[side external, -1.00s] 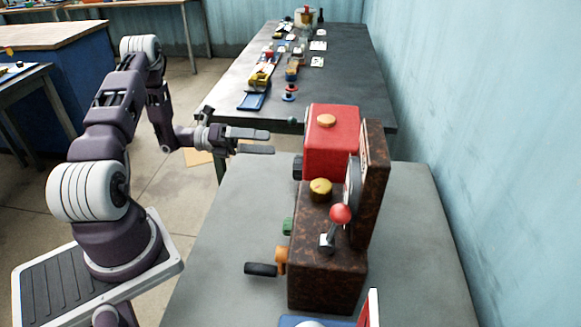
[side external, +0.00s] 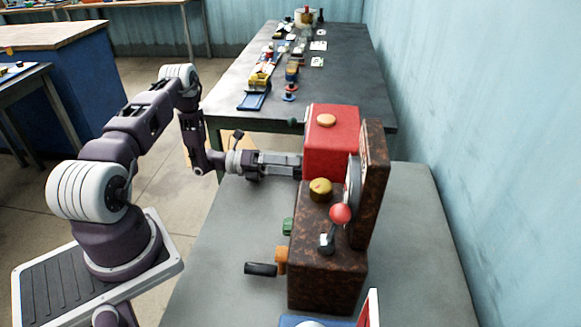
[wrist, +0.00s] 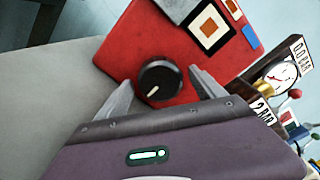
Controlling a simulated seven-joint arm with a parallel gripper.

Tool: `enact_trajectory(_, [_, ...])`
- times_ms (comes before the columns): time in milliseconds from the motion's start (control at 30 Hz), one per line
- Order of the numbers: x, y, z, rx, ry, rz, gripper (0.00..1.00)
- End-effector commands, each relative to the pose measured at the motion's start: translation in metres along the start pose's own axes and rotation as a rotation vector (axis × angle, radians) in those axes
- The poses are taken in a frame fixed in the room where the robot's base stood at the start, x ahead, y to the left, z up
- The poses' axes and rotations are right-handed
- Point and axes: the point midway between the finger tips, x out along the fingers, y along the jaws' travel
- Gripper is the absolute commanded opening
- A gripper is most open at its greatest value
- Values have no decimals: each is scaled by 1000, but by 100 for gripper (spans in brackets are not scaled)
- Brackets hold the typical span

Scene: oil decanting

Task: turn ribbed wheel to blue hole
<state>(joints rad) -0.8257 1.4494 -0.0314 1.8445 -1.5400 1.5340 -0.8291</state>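A red box (side external: 330,140) stands on the grey table. In the wrist view its red face (wrist: 120,52) carries a round black knob (wrist: 159,82), likely the ribbed wheel, with a white pointer line aimed down and slightly left. A blue square patch (wrist: 251,36) lies up and right of the knob; whether it is a hole I cannot tell. My gripper (wrist: 161,77) is open, one finger on each side of the knob, with a gap visible at least on the right. In the side view my gripper (side external: 299,166) is at the box's left face and hides the knob.
A rusty brown machine (side external: 325,250) with a yellow cap (side external: 320,189), red-balled lever (side external: 340,214) and black-handled crank (side external: 261,269) stands right in front of the red box. A second table (side external: 350,65) with small items is behind. Grey tabletop (side external: 220,260) is clear at left.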

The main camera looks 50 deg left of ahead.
Motion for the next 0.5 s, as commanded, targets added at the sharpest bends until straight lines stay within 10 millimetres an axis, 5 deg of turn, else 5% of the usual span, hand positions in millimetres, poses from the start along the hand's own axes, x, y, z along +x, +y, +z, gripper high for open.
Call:
enact_trajectory(33, [0,0,0,0,0,0,67])
enact_trajectory(267, [0,0,0,0,0,0,22])
enact_trajectory(500, [0,0,0,24,0,0,20])
